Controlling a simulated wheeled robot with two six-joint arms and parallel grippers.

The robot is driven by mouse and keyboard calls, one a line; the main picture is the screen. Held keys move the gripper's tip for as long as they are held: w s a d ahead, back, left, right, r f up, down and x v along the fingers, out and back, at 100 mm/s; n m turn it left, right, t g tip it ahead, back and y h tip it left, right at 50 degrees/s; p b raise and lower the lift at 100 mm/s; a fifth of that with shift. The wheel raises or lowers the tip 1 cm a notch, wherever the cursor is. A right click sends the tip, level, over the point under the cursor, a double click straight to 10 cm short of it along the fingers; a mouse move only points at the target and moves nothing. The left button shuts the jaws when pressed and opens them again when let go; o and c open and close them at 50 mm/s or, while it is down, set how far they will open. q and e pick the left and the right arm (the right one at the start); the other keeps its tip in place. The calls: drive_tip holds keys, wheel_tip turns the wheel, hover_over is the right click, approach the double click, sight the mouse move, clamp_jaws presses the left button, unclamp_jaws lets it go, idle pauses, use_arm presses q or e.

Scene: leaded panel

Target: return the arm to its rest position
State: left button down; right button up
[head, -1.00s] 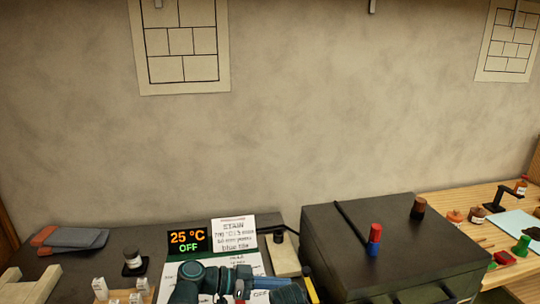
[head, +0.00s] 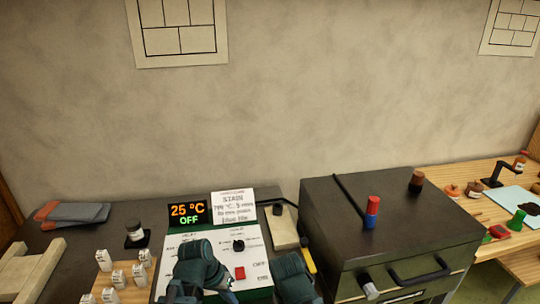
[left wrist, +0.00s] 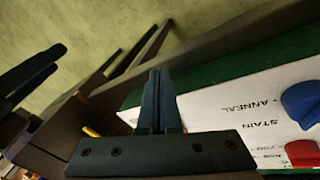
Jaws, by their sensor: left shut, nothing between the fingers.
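My left gripper (left wrist: 158,98) shows in the left wrist view with its two dark fingers together and nothing between them. In the head view, teal parts of my arm (head: 200,265) cover the lower part of the panel; the fingertips cannot be made out there. No right gripper can be identified.
A dark kiln (head: 365,215) with a front handle (head: 428,274) stands right of the panel. The display (head: 188,213) reads 25 °C OFF. A wooden bench (head: 460,180) is at far right.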

use_arm(q)
drive_tip(key=a+n+y, duration=0.3)
drive_tip(key=a, duration=0.2)
drive_tip(key=s+d+m+g+y, duration=0.1)
drive_tip(key=s+d+m, duration=0.2)
drive_tip(key=s+d, duration=0.3)
drive_tip(key=d+f, duration=0.1)
drive_tip(key=d, duration=0.3)
drive_tip(key=shift+s, duration=0.35)
